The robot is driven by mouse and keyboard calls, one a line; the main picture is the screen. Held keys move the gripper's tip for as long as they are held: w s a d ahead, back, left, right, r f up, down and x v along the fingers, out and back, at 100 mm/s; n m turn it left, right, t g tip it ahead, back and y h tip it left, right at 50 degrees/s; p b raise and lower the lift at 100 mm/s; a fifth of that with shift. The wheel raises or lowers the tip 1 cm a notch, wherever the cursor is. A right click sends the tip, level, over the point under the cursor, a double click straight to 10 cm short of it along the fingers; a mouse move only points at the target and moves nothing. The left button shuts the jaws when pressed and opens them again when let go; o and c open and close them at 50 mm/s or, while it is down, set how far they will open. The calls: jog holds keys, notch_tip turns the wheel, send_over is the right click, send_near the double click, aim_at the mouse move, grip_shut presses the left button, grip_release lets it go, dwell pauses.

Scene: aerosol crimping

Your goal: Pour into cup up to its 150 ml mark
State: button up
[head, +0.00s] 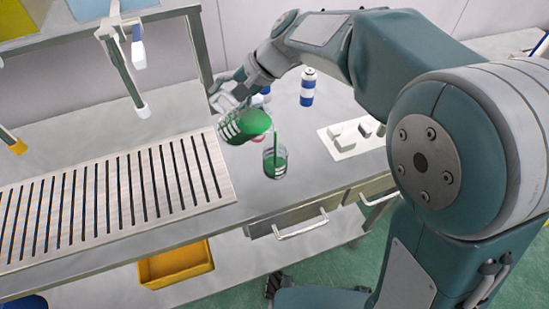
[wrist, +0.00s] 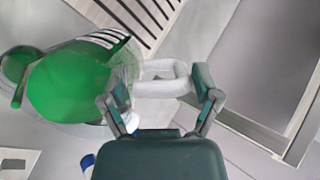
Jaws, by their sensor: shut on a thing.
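My gripper (head: 241,92) is shut on the handle of a clear jug (head: 243,125) with white markings and green liquid inside. The jug is tilted, its mouth to the right in the head view. A thin green stream falls from it into a clear cup (head: 275,166), upright on the bench. The cup holds green liquid to below its rim; I cannot read its 150 ml mark. In the wrist view, my gripper (wrist: 163,98) grips the jug handle (wrist: 163,79). The jug's green liquid (wrist: 68,88) fills the left, and the cup (wrist: 14,66) is partly hidden behind it.
A slotted metal grate (head: 115,195) lies left of the cup. A blue and white can (head: 307,88) stands behind, and a white tray (head: 350,137) with pale blocks lies to the right. A yellow bin (head: 176,263) sits on the shelf below. The bench front edge is close to the cup.

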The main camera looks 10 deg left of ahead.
jog(key=shift+d+y, duration=0.15)
jog(key=shift+y, duration=0.15)
dwell(0.8)
jog(key=shift+d+r, duration=0.1)
jog(key=shift+s+d+y, duration=0.1)
jog(key=shift+d+y, duration=0.3)
jog(key=shift+y, duration=0.3)
dwell(2.8)
dwell(0.5)
jog(key=shift+w+a+r+h, duration=0.1)
jog(key=shift+a+r+h, duration=0.2)
jog(key=shift+a+h, duration=0.35)
jog(key=shift+w+a+r+h, duration=0.1)
jog(key=shift+a+r+h, duration=0.2)
jog(key=shift+h, duration=0.65)
jog(key=shift+w+a+f+m+g+h, duration=0.1)
jog(key=shift+a+m+g+h, duration=0.15)
jog(key=shift+h, duration=0.55)
jog(key=shift+a+f+m+g+h, duration=0.15)
jog(key=shift+a+h, duration=0.1)
jog(key=shift+h, duration=0.55)
jog(key=shift+r, duration=0.1)
